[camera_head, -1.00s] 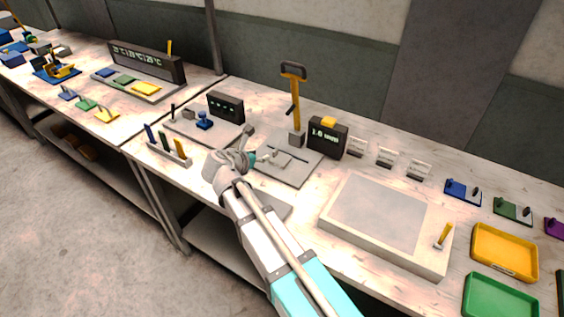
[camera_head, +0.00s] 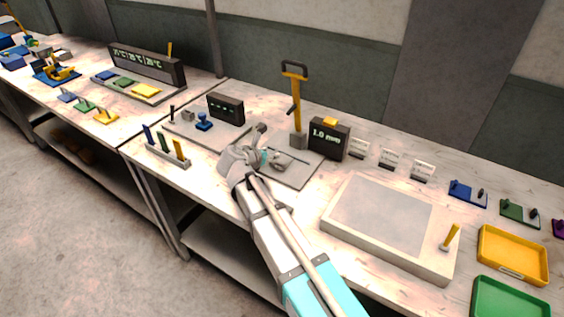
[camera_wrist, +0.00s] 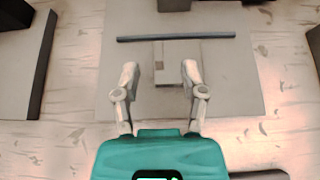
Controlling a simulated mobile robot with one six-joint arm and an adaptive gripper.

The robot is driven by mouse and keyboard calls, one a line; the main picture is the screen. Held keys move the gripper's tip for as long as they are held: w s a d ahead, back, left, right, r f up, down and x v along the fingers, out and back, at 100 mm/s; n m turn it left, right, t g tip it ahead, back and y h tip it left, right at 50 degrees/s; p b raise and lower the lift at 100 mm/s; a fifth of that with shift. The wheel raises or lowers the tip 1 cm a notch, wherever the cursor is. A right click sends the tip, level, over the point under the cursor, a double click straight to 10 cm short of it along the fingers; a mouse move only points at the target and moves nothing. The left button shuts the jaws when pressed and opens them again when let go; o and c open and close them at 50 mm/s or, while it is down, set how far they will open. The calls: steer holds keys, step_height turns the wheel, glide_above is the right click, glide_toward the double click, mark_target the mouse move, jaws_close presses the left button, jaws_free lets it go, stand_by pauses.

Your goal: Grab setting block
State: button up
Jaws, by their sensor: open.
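In the wrist view, a pale grey block (camera_wrist: 180,70), which I take to be the setting block, lies on a grey plate (camera_wrist: 235,85). A thin dark bar (camera_wrist: 176,37) lies across the plate just beyond it. My gripper (camera_wrist: 160,72) is open, with one finger on each side of the block's near end, the right one closer. I cannot tell whether either finger touches it. In the head view, my gripper (camera_head: 277,160) is over the same plate (camera_head: 290,178); my gripper and wrist mostly hide the block there.
A press with a yellow lever (camera_head: 297,105) and a dark display reading 1.0 mm (camera_head: 329,139) stand behind the plate. A rack of coloured upright pieces (camera_head: 168,155) is at left. A large pale slab (camera_head: 345,225) lies to the right, with a yellow tray (camera_head: 512,276) beyond.

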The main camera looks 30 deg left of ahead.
mark_target(275, 152)
steer(key=b+x, duration=0.1)
steer(key=x, duration=0.2)
steer(key=shift+a+f+b, duration=0.1)
steer(key=shift+f+b, duration=0.1)
steer(key=shift+b, duration=0.1)
steer(key=shift+w+f, duration=0.3)
steer(key=shift+w, duration=0.4)
jaws_close()
steer(key=shift+r, duration=0.1)
